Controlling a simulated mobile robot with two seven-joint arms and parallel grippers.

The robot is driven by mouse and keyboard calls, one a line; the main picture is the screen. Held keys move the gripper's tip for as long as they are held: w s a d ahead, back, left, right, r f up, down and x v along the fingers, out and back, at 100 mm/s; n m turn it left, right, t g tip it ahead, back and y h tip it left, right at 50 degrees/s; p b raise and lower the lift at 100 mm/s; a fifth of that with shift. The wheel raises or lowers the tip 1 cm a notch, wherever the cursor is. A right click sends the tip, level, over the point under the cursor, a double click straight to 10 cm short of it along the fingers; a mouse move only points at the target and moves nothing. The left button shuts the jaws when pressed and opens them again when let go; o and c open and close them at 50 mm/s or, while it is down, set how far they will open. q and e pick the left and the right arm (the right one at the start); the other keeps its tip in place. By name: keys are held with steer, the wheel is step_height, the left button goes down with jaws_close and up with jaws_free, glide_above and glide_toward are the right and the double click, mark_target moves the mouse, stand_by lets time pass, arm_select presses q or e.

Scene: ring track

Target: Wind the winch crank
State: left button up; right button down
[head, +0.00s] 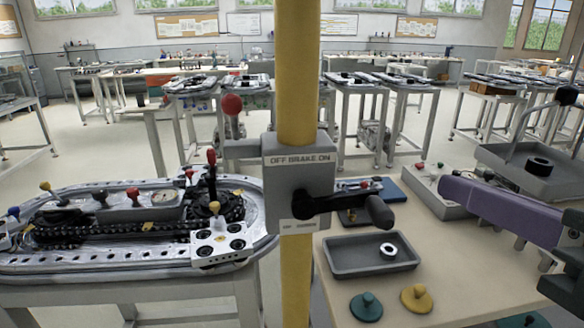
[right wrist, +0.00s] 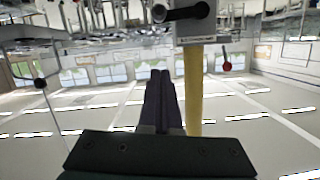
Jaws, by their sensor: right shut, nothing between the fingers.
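The winch is a grey box (head: 300,185) on a yellow post (head: 298,75), with a label reading "OFF BRAKE ON". Its black crank (head: 335,203) points right and ends in a thick dark grip (head: 380,212). The crank also shows at the top of the right wrist view (right wrist: 185,13). A red-ball lever (head: 232,104) stands up left of the box. My right gripper (head: 445,190) has purple fingers, is shut and empty, and is right of the crank grip, apart from it. In the right wrist view its fingers (right wrist: 158,75) lie together. My left gripper is not in view.
A tan table (head: 470,265) right of the post holds a grey tray (head: 345,268) with a white ring, and teal (head: 366,307) and yellow (head: 416,298) knobbed discs. A metal track (head: 130,262) with a chain stands left. A raised tray (head: 535,172) is behind my right arm.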

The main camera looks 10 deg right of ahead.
glide_above(393, 216)
step_height(393, 216, down, 2)
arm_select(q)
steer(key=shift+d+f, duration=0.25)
arm_select(e)
steer(key=shift+s+f, duration=0.1)
steer(key=shift+f, duration=2.15)
